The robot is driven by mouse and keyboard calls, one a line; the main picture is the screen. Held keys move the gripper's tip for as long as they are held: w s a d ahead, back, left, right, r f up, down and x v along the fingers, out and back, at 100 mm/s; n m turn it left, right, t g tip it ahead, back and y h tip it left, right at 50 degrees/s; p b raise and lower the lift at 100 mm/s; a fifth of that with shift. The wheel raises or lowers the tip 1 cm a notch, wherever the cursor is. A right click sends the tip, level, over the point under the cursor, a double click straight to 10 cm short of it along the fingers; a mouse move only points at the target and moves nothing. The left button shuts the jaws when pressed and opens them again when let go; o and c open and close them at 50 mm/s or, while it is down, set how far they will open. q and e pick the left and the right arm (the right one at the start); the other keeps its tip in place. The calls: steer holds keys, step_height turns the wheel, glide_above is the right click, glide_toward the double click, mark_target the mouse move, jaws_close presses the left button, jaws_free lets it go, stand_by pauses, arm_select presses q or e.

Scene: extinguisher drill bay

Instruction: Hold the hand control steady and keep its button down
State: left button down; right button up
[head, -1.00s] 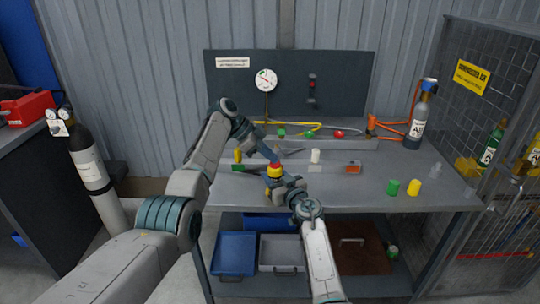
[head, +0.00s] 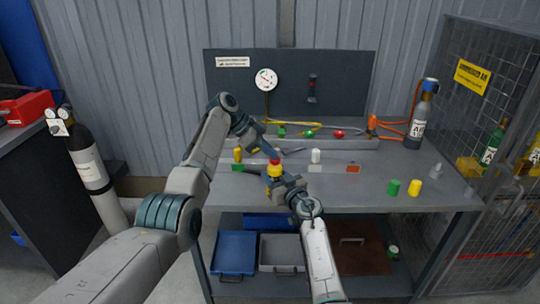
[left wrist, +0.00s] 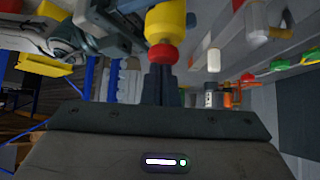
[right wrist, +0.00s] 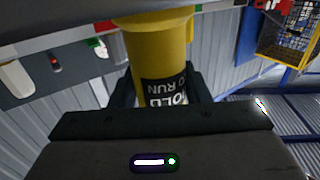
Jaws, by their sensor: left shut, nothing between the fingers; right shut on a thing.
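The hand control (head: 274,170) is a yellow cylinder with a red button (left wrist: 161,53) on its end, held upright above the front of the bench. In the right wrist view its yellow body (right wrist: 158,50) carries a black label partly reading "HOLD" and "RUN". My right gripper (right wrist: 165,92) is shut around that body. My left gripper (left wrist: 162,70) is shut and empty, its fingertips pointing at the red button. In the left wrist view the tips meet the button's face. I cannot tell how far the button is pressed in.
The grey bench (head: 345,190) bears a green cap (head: 393,187), a yellow cap (head: 414,188) and a white cylinder (head: 316,156). A gauge (head: 265,80) is on the back panel. A gas bottle (head: 420,115) stands at the back right, near the mesh cage (head: 460,70). The right front is mostly clear.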

arm_select(q)
step_height(320, 180, up, 2)
steer(key=shift+w+r, duration=0.1)
steer(key=shift+r, duration=0.1)
arm_select(e)
steer(key=shift+w, duration=0.1)
arm_select(q)
steer(key=v, duration=1)
steer(key=shift+r, duration=0.1)
arm_select(e)
steer(key=o, duration=1.4)
steer(key=shift+s, duration=0.2)
